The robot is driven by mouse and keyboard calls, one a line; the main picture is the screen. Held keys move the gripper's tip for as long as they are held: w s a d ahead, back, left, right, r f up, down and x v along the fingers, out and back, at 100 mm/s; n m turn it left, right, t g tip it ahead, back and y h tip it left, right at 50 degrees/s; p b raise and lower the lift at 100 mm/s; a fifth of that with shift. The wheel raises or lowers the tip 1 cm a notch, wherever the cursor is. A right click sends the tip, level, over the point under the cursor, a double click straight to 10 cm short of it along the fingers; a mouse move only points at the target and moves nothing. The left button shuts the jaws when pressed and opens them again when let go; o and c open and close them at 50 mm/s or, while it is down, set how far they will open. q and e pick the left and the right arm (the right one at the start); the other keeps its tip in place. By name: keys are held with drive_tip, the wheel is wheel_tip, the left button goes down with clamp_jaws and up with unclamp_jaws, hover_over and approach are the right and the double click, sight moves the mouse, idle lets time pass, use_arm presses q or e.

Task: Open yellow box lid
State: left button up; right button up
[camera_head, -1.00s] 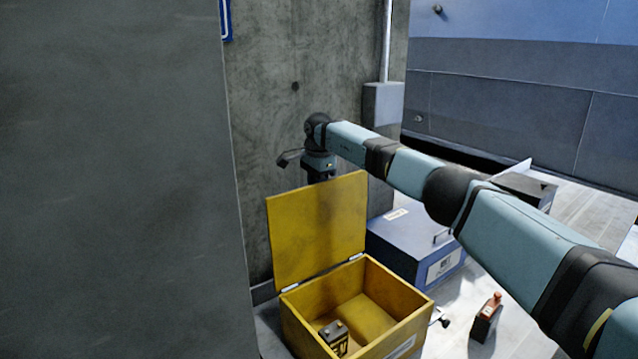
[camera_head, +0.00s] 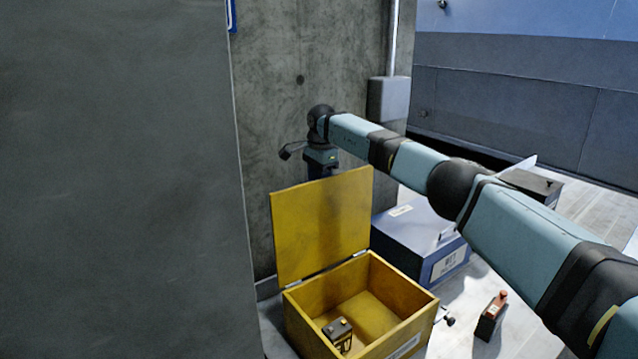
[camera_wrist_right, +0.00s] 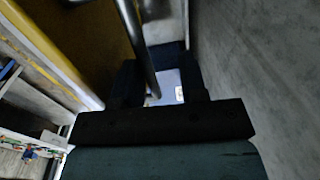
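The yellow box (camera_head: 398,338) stands on the floor, and its lid (camera_head: 322,225) stands upright on its hinges at the back edge. Inside the box lies a small dark battery-like object (camera_head: 338,333). My right arm reaches in from the right, over the blue box. My left gripper is not in view.
A blue box (camera_head: 412,240) stands right of the yellow box. A small dark red-topped object (camera_head: 491,316) stands on the floor at the right. A concrete wall (camera_head: 300,120) is close behind the lid. A large dark grey surface (camera_head: 110,180) fills the left.

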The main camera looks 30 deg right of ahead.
wheel_tip(320, 180, up, 13)
drive_tip(key=s+b, duration=0.1)
drive_tip(key=b, duration=0.1)
drive_tip(key=shift+s, duration=0.15)
drive_tip(key=shift+f, duration=0.1)
idle(0.3)
